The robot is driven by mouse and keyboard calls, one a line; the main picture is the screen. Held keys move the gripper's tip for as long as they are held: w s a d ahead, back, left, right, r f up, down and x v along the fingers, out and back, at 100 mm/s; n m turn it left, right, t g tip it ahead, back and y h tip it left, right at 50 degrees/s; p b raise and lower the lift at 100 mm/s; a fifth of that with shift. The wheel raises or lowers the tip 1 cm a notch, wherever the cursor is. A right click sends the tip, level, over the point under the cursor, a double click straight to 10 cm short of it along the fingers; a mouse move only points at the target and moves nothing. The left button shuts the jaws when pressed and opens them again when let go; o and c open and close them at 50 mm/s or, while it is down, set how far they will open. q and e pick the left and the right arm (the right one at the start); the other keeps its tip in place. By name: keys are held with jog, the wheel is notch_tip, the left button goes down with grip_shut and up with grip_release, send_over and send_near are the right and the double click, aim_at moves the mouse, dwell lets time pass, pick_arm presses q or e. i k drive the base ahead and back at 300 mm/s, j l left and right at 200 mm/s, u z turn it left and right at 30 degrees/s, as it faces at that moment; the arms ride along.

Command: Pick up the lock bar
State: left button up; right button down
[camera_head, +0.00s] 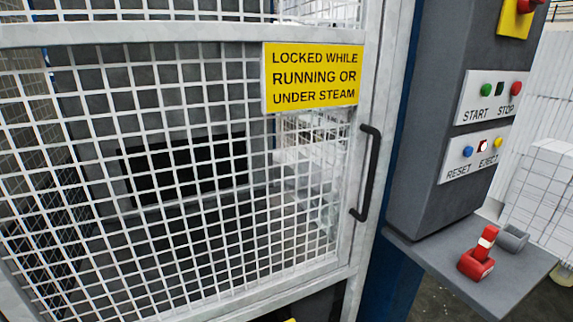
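A red object (477,262) stands on the grey shelf (435,263) at the lower right. It has a blocky red base and a tilted upright part with a white band, and is the likeliest lock bar in view. A small grey hollow piece (513,238) is just behind it to the right. Neither of my grippers is in view, and nothing touches the red object.
A white mesh door (180,170) with a black handle (367,172) and a yellow warning sign (312,77) fills the left. A grey control post (430,130) with coloured buttons rises behind the shelf. The shelf's front is clear.

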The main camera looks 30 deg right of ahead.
aim_at(487, 240)
jog(key=z, duration=2.2)
jog(key=i+l+u, duration=0.2)
jog(key=i+l, duration=0.15)
jog(key=l, duration=0.25)
jog(key=i+l+u, duration=0.1)
jog(key=l, duration=0.25)
jog(key=i+l+u, duration=0.15)
jog(key=l, duration=0.2)
